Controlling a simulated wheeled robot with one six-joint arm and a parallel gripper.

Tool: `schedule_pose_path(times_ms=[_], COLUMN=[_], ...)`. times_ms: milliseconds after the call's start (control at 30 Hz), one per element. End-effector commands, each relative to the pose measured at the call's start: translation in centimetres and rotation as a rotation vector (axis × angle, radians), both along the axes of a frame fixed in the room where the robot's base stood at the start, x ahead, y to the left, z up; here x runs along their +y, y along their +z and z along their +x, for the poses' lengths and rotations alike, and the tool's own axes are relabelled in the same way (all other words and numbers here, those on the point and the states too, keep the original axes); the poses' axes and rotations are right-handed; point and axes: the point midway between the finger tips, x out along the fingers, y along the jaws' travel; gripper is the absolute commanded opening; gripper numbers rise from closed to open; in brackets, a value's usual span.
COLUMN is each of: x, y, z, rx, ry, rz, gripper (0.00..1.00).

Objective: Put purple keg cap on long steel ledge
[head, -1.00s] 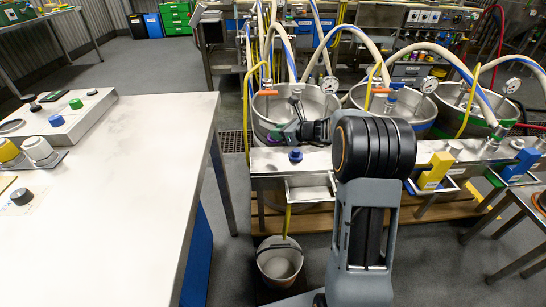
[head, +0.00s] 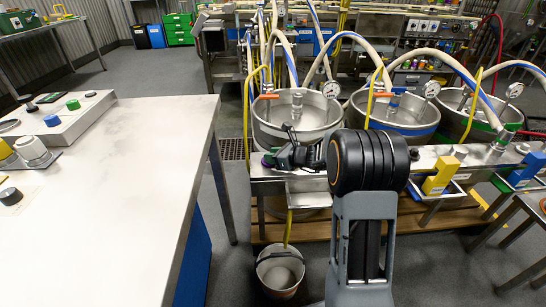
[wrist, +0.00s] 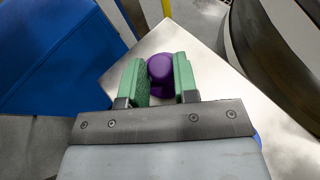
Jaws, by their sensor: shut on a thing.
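The purple keg cap (wrist: 160,69) sits between the green fingers of my gripper (wrist: 159,80) in the wrist view. The gripper is shut on it. The long steel ledge (wrist: 235,90) is directly beneath the cap; I cannot tell if the cap touches it. In the head view my gripper (head: 270,159) is at the left end of the ledge (head: 262,173), in front of the left keg. The cap is too small and dark there to make out clearly. A blue edge, perhaps a cap (wrist: 258,140), shows beside the gripper's palm in the wrist view.
Steel kegs with hoses (head: 298,115) stand just behind the ledge. Yellow (head: 440,174) and blue (head: 527,169) blocks are farther right along it. A bucket (head: 280,272) stands on the floor below.

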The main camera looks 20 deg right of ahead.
Motion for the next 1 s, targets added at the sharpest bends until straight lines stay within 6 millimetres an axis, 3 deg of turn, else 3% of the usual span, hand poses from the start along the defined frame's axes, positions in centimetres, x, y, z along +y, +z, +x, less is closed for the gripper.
schedule_pose_path(times_ms=[167, 200, 467, 767, 1000], x=[0.0, 0.0, 0.0, 0.0, -2.2], y=[-0.4, -0.4, -0.3, 0.2, 1.7], z=[0.0, 0.0, 0.0, 0.0, -2.5], rx=[0.000, 0.000, 0.000, 0.000, 0.000], ry=[0.000, 0.000, 0.000, 0.000, -0.004], rz=[0.000, 0.000, 0.000, 0.000, 0.000], gripper=[0.05, 0.29, 0.53, 0.53, 0.53])
